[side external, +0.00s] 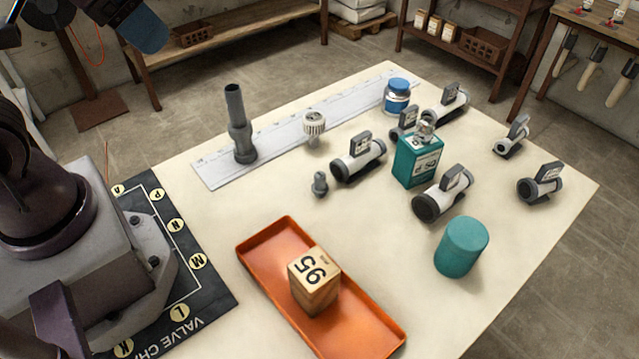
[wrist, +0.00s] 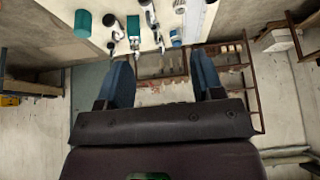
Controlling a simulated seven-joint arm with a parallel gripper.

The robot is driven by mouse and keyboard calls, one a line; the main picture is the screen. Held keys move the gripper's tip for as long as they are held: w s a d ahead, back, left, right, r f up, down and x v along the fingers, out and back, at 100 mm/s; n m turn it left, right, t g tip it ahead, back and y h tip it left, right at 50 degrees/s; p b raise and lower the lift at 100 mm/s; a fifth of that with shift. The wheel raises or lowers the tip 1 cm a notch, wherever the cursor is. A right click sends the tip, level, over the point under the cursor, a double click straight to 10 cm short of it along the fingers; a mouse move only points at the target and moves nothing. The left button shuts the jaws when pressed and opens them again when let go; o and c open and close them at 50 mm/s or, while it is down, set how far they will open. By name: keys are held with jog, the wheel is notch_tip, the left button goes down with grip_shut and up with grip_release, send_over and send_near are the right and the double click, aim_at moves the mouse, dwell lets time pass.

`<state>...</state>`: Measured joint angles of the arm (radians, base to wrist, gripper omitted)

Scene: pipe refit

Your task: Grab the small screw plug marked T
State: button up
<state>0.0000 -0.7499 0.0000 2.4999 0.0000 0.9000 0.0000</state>
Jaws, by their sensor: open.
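A small dark grey plug (side external: 320,184) with a rounded head stands on the pale table in the side external view, left of a white and grey valve piece (side external: 358,160). I cannot read a T on it. A white ribbed cap (side external: 314,124) lies farther back at the ruler's edge; no letter is legible there either. My gripper (wrist: 161,64) is open and empty, its two blue fingers wide apart in the wrist view. In the side external view one blue finger shows at the top left, well above and away from the plug.
A grey pipe (side external: 238,125) stands upright on the ruler (side external: 283,128). The table's left middle is clear.

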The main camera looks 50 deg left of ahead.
jog(key=shift+c, duration=0.7)
